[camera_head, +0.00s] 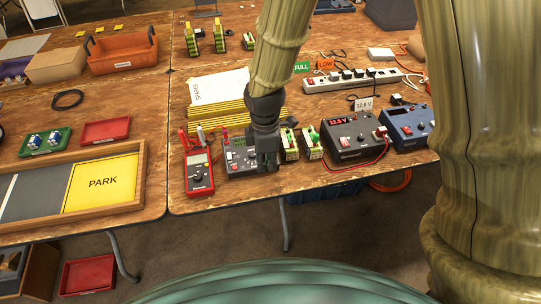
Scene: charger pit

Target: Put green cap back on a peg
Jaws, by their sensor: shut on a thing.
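My gripper (266,160) points down at the front of the right-hand wooden table, over the right side of a dark grey device (238,160). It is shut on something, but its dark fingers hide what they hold. I cannot make out a green cap or a peg. Two green and yellow blocks (289,145) (312,142) stand just right of my gripper. More green and yellow pieces (219,36) (248,41) stand near the back of the table.
A red multimeter (199,173) stands left of the device. A black charger (352,140) and a blue one (408,130) stand to the right. A power strip (345,82) and yellow rods (222,120) lie behind. A framed PARK board (140,195) is on the left table.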

